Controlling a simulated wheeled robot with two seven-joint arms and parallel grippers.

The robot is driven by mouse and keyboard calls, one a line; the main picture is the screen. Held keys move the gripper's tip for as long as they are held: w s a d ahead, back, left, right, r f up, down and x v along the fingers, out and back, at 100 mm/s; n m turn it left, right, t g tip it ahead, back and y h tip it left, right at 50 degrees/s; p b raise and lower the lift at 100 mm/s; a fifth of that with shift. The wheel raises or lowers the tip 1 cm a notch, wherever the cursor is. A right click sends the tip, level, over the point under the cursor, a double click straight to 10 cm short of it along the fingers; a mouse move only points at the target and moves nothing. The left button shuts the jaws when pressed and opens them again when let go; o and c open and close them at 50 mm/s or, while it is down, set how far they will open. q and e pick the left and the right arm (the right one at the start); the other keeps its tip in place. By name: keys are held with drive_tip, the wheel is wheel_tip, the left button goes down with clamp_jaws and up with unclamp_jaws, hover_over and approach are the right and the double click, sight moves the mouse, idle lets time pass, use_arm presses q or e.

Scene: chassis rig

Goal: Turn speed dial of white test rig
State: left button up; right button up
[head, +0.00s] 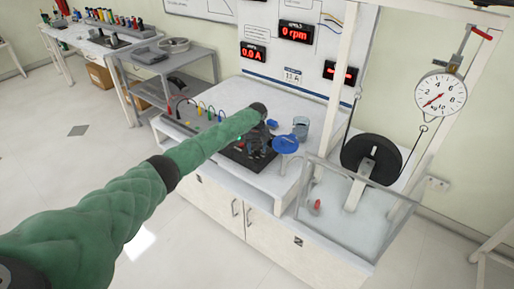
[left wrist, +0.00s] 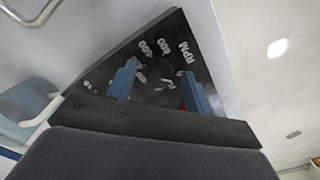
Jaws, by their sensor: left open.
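The white test rig (head: 275,225) stands in the middle of the head view. Its black control panel (head: 240,158) lies on the top, partly covered by my left arm and gripper. In the left wrist view the black panel (left wrist: 110,92) carries the white marks 400, 600 and RPM. The dark speed dial (left wrist: 160,80) is hard to make out against it. My left gripper (head: 262,142) is over the panel. In the left wrist view its two blue fingers (left wrist: 160,90) are apart, one on each side of the dial; contact cannot be told. My right gripper is not in view.
Coloured leads (head: 205,110) lie left. A clear guard (head: 340,228) and black wheel (head: 371,160) are at right. The display (head: 296,33) reads 0 rpm.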

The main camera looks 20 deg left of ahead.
use_arm(q)
drive_tip(key=shift+w+f, duration=0.1)
drive_tip(key=shift+f, duration=0.05)
drive_tip(key=shift+c, duration=0.2)
drive_tip(key=c, duration=0.9)
drive_tip(key=shift+m, duration=0.3)
